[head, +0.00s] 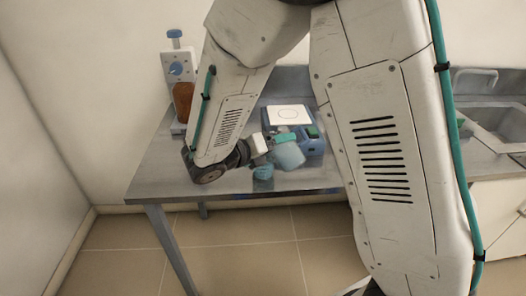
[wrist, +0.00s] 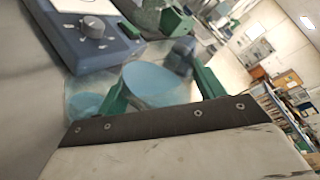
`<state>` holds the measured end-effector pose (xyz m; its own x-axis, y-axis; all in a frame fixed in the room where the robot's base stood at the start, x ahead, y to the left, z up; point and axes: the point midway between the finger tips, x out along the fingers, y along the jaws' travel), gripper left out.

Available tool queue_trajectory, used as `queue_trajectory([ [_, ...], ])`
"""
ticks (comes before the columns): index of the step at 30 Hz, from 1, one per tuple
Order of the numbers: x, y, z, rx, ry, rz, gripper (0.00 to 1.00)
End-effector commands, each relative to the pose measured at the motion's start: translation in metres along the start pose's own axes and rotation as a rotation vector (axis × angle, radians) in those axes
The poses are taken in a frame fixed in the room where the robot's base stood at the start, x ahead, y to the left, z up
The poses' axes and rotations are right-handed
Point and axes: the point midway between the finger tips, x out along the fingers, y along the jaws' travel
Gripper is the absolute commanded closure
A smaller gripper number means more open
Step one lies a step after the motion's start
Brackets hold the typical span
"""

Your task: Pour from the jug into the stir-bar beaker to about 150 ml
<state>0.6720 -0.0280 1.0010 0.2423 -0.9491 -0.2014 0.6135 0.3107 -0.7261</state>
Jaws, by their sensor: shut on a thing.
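My gripper (head: 272,143) is shut on the jug (head: 289,156), a translucent vessel with pale blue liquid, held tilted over the front part of the bench. In the wrist view the green fingers of my gripper (wrist: 163,84) stand on either side of the jug (wrist: 155,86). A small clear beaker (head: 263,173) with blue in it stands just below and left of the jug. In the wrist view a blue patch (wrist: 86,104) left of the jug appears to be its liquid. The beaker's marks, any stir bar and any stream are too small to tell.
A blue stirrer (head: 311,147) with a white top plate stands right behind the jug; its knob (wrist: 93,26) shows in the wrist view. A dispenser with an amber bottle (head: 183,101) stands at the back left. A sink (head: 497,118) is at the right. The bench's left front is clear.

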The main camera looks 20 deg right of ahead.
Motion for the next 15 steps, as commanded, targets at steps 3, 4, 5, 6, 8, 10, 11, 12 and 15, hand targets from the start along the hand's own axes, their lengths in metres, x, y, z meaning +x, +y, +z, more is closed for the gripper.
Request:
queue_trajectory([
  [3, -0.0002, -0.0003, 0.0006, -0.010, 0.000, -0.003, 0.78],
  [4, -0.0002, -0.0003, 0.0006, -0.009, 0.000, -0.003, 0.78],
  [5, -0.0002, -0.0002, 0.0006, -0.009, 0.000, -0.003, 0.78],
  [6, -0.0002, -0.0002, 0.0006, -0.009, 0.000, -0.003, 0.78],
  [8, -0.0002, -0.0002, 0.0006, -0.009, 0.000, -0.003, 0.78],
  [10, -0.0002, -0.0002, 0.0006, -0.009, 0.000, -0.003, 0.78],
  [11, -0.0002, -0.0002, 0.0007, -0.010, 0.000, -0.003, 0.78],
  [12, -0.0003, -0.0003, 0.0009, -0.015, 0.000, -0.005, 0.78],
  [15, -0.0007, -0.0006, 0.0022, -0.047, 0.000, -0.014, 0.78],
])
